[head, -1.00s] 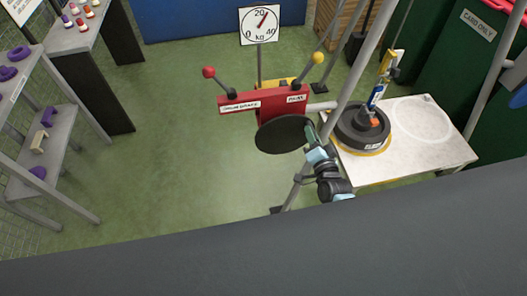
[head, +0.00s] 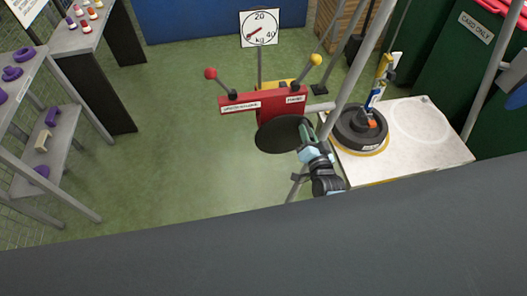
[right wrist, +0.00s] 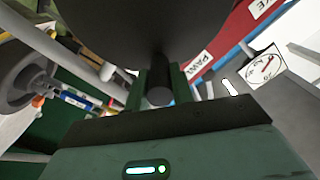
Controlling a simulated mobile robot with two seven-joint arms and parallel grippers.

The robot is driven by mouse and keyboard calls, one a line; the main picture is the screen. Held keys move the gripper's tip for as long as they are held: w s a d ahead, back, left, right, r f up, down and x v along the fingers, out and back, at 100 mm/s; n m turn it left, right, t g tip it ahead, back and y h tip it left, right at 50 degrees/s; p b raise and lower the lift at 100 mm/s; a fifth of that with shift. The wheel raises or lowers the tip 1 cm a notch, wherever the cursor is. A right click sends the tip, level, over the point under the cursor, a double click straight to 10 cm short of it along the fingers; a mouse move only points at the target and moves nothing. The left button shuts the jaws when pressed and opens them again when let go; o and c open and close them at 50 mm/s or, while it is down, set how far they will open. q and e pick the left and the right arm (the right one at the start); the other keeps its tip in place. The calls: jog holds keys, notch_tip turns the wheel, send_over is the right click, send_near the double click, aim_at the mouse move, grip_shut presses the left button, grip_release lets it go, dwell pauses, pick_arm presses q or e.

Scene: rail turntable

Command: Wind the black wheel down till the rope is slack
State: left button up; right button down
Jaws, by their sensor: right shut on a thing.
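The black wheel (head: 283,136) is on the near side of the red winch box (head: 265,103). My right gripper (head: 306,128) is at the wheel's right edge. In the right wrist view its fingers (right wrist: 157,88) are shut around the dark wheel handle (right wrist: 159,95), under the wheel (right wrist: 150,25). The dark round weight (head: 360,129) sits at the yellow ring on the white platform (head: 425,145), with a blue, white and yellow link (head: 378,88) leaning above it. The dial gauge (head: 259,28) has its needle at lower left, near zero. Rope slackness is too small to tell. My left gripper is out of view.
Levers with a red knob (head: 210,73) and a yellow knob (head: 315,60) rise from the box. A grey post (head: 352,75) stands between wheel and weight. Shelves (head: 50,150) stand at left, green bins (head: 470,60) at right. The left floor is clear.

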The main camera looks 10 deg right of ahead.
jog(key=shift+w+a+r, duration=0.15)
jog(key=shift+r, duration=0.2)
jog(key=shift+a+r, duration=0.1)
jog(key=c, duration=1.6)
grip_release()
jog(key=shift+n, duration=0.3)
jog(key=shift+c, duration=0.2)
jog(key=o, duration=0.6)
jog(key=shift+o, duration=0.2)
jog(key=shift+f, duration=0.25)
